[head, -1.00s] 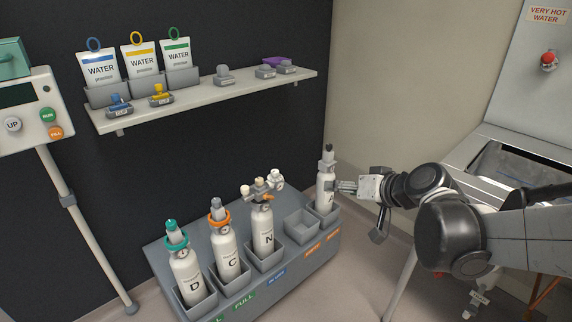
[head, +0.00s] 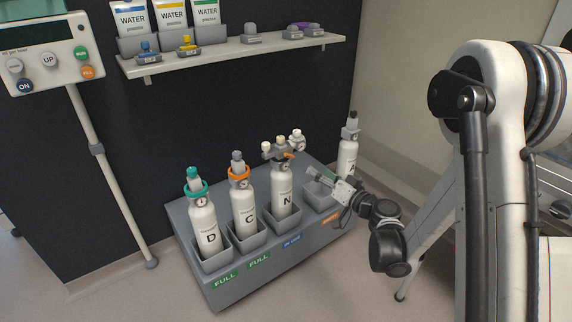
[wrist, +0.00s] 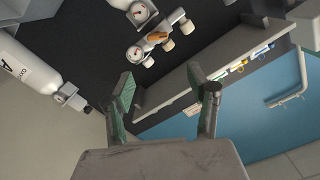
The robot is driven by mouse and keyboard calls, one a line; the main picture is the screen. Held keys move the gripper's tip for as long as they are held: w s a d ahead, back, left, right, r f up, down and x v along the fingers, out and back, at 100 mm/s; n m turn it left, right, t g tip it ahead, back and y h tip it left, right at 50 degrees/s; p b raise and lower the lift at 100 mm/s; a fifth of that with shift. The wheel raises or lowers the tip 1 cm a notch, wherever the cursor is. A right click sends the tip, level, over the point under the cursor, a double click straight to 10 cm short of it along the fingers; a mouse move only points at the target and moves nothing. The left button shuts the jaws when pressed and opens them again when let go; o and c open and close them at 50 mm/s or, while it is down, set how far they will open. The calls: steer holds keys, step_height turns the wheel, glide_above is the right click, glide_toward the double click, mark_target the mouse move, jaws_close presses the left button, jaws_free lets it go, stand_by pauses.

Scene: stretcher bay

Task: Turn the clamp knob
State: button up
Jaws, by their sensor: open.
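Bottle N (head: 283,188) stands upright in a grey holder and carries a regulator (head: 278,150) with an orange handle (head: 288,155), which looks like the clamp knob. In the wrist view the regulator's gauges (wrist: 135,53) and the orange handle (wrist: 157,37) are ahead, beyond the fingertips. My gripper (head: 312,172) is open and empty, to the right of bottle N and apart from it. In the wrist view the two fingers of my gripper (wrist: 160,84) are spread wide with nothing between them.
Bottle A (head: 348,155) stands right of my gripper, close to it. Bottles D (head: 207,225) and C (head: 243,210) stand to the left in the grey rack (head: 290,260). A shelf (head: 230,56) with water bags and small clamps hangs above.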

mark_target(291, 156)
steer(key=x, duration=0.4)
steer(key=b+x, duration=0.1)
steer(key=x, duration=0.4)
steer(key=f+b+x, duration=0.1)
steer(key=x, duration=0.4)
steer(key=shift+s+a, duration=0.1)
steer(key=c, duration=1.2)
